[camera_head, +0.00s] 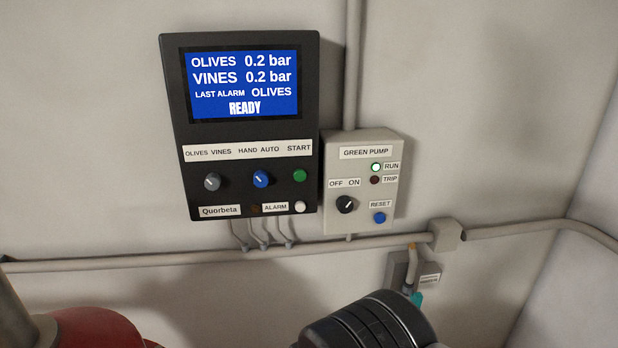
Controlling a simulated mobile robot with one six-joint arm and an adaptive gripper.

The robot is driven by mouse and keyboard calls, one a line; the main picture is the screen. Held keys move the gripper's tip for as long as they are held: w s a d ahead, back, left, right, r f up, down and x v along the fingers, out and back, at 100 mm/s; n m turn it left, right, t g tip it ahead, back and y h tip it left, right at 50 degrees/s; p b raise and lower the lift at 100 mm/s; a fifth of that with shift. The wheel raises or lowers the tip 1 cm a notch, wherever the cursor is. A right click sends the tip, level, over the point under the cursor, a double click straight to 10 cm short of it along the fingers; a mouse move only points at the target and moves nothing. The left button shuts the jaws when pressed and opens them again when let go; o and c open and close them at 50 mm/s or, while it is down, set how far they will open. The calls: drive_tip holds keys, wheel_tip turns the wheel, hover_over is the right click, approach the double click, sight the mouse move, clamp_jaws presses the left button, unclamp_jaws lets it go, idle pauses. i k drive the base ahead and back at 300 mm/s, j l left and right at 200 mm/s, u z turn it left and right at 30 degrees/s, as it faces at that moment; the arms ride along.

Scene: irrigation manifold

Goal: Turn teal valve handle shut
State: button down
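No valve handle can be made out for certain. A small teal piece (416,299) shows at the lower right, just below a grey wall box (401,272) and beside a dark ribbed cylinder. Its lower part is hidden, and I cannot tell whether it is a handle or a fitting. My gripper is not recognisable in this view.
A black control panel (180,112) reads 0.2 bar for olives and vines, and READY. A grey green-pump box (337,213) has its RUN lamp lit. A pipe (130,261) crosses the wall. The dark ribbed cylinder (365,328) and a red rounded body (95,328) fill the bottom.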

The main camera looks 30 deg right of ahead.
sight(416, 297)
drive_tip(key=z, duration=1.65)
drive_tip(key=i+j+u, duration=0.1)
drive_tip(key=i, duration=0.25)
drive_tip(key=i+j+u, duration=0.15)
drive_tip(key=i, duration=0.2)
